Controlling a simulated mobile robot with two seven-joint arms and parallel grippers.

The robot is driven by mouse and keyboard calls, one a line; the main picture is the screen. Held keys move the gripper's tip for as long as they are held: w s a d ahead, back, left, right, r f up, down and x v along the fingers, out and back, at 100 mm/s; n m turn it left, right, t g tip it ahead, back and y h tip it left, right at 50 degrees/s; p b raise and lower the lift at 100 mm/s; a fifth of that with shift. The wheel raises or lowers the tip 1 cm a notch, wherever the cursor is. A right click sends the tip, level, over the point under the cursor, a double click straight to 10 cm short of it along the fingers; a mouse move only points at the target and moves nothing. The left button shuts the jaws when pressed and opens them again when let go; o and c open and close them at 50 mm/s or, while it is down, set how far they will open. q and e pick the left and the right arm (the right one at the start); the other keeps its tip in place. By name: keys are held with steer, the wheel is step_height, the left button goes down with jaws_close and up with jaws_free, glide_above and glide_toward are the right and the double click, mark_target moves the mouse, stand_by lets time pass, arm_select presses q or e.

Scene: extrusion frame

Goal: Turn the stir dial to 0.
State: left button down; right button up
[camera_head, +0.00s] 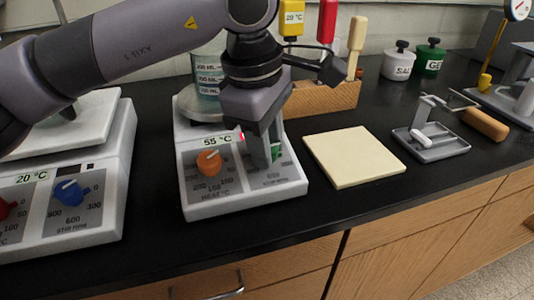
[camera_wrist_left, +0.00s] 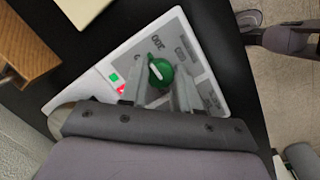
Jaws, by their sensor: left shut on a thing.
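The middle hotplate (camera_head: 240,196) has an orange heat dial (camera_head: 208,161) on the left of its front panel. A green dial (camera_wrist_left: 160,70) with a white pointer line sits on the right of that panel. In the head view it is mostly hidden behind my fingers. My left gripper (camera_head: 270,160) comes down from above and is shut on the green dial, with one finger (camera_wrist_left: 138,82) on each side of it in the left wrist view. The printed scale around the green dial is partly covered, so I cannot read its setting. My right gripper is not in view.
A beaker (camera_head: 208,76) stands on the middle hotplate, behind my gripper. A second hotplate (camera_head: 120,150) with a blue dial (camera_head: 69,192) is at the left. A wooden tool block (camera_head: 325,97), a cream pad (camera_head: 354,157) and a grey tray (camera_head: 440,148) are to the right.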

arm_select(q)
steer(key=n+b, duration=0.2)
steer(key=shift+f+n, duration=0.15)
steer(key=shift+n, duration=0.15)
steer(key=shift+s+n+t+b, duration=0.1)
steer(key=shift+n+t+b, duration=0.3)
steer(key=shift+n+b, duration=0.55)
steer(key=shift+n, duration=0.45)
steer(key=shift+r, duration=0.2)
steer(key=c, duration=0.8)
jaws_free()
steer(key=v, duration=0.7)
steer(key=shift+s+a, duration=0.15)
